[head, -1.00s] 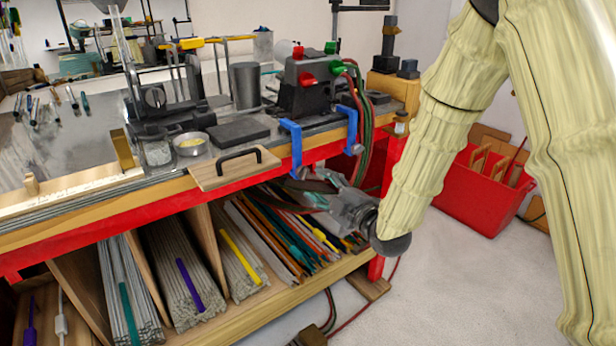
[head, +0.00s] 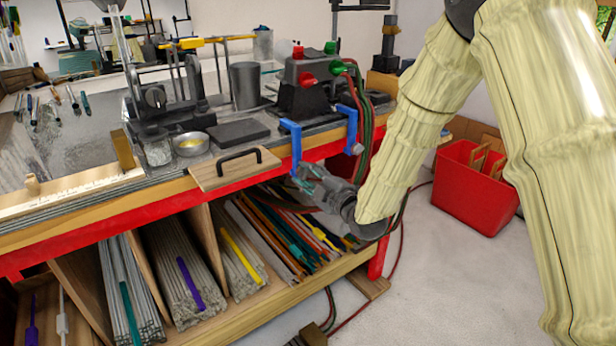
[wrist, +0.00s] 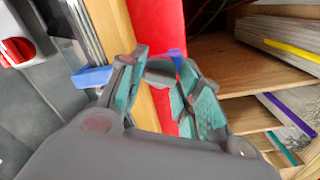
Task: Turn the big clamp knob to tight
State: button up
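Two blue clamps grip the bench's front edge in the head view, a left one (head: 293,146) and a right one (head: 352,128). The right clamp has a round grey knob (head: 357,149) at its lower end. My gripper (head: 304,178) is just below the left clamp and covers its lower end, so its knob is not clear there. In the wrist view my gripper (wrist: 163,65) has its teal-padded fingers apart. A blue clamp part (wrist: 176,56) and a grey piece show at the fingertips. Contact cannot be told.
The red bench rail (head: 160,204) runs just above my gripper. A shelf (head: 270,305) with bundled rods lies below it. A wooden board with a black handle (head: 235,168) is left of the clamp. A red bin (head: 470,195) stands on the floor at right.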

jog(key=shift+c, duration=1.3)
jog(key=m, duration=1)
jog(key=m+b, duration=0.1)
jog(key=m, duration=1.3)
jog(key=shift+f, duration=0.1)
jog(key=shift+m, duration=0.3)
